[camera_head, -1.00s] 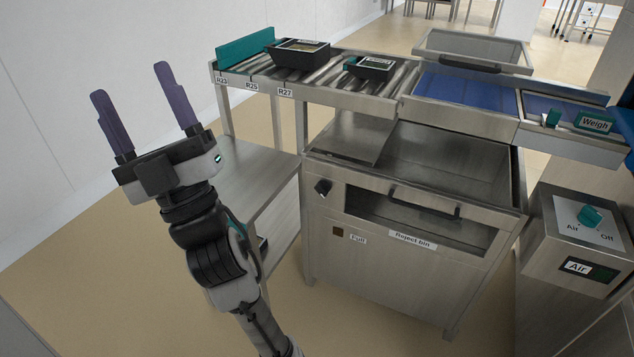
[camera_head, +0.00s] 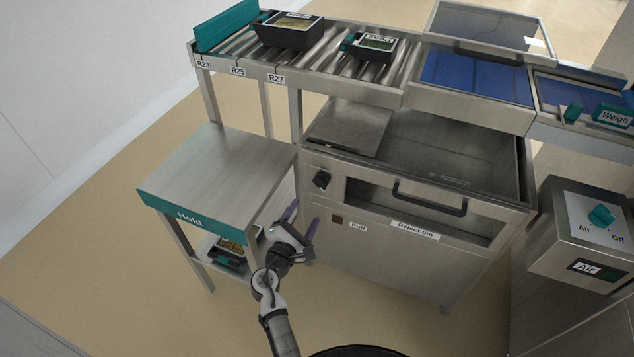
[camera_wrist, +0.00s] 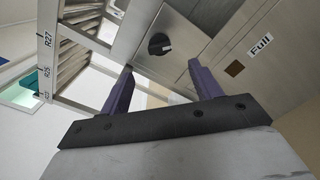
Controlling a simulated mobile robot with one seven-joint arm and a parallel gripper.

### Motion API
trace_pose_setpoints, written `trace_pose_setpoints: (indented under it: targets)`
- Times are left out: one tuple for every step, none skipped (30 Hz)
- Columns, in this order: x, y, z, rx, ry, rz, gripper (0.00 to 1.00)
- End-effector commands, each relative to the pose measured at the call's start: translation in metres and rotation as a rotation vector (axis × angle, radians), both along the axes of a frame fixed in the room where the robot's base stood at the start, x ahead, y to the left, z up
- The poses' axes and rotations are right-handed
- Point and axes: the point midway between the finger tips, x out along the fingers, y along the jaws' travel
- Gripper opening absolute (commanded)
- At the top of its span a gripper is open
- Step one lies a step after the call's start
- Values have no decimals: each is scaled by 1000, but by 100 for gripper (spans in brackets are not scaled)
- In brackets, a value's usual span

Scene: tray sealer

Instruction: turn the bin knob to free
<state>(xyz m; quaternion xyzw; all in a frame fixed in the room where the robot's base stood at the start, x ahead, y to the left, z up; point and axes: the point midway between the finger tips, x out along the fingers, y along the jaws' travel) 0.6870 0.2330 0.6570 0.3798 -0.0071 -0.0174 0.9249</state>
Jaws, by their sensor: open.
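The bin knob (camera_head: 321,179) is a small black round knob on the upper left of the reject bin's steel front. In the wrist view the knob (camera_wrist: 159,44) shows dark with a pale mark at its lower right, ahead of and between the fingers. My gripper (camera_head: 301,219) is open and empty, below and left of the knob and apart from it. In the wrist view my gripper (camera_wrist: 160,75) has its two purple fingers spread wide. The reject bin (camera_head: 390,262) has a black bar handle (camera_head: 428,199).
The Hold table (camera_head: 215,170) stands left of my arm, with a tray on its lower shelf. A roller conveyor (camera_head: 335,55) with two black trays runs above. The Air box (camera_head: 590,235) with a teal knob is at the right. Floor in front of the bin is clear.

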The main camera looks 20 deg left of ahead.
Motion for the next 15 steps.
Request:
trace_pose_setpoints:
  targets:
    - [11, 0, 3, 2, -1, -1, 64]
    - [18, 0, 3, 2, -1, -1, 64]
    - [26, -1, 3, 3, -2, -1, 64]
    - [33, -1, 3, 3, -2, -1, 64]
    - [40, -1, 4, 4, -2, 0, 64]
    - [49, -1, 3, 3, -2, 0, 64]
    - [55, -1, 4, 4, -2, 0, 64]
    - [62, -1, 4, 5, -2, 0, 64]
    - [70, -2, 3, 5, -2, 0, 64]
    - [75, -2, 3, 5, -2, 1, 64]
    - [81, -2, 3, 5, -2, 1, 64]
    - [88, -2, 3, 5, -1, 1, 64]
    - [93, -3, 3, 5, -1, 1, 64]
    - [97, -2, 3, 6, -2, 1, 64]
    - [101, -2, 2, 6, -1, 2, 64]
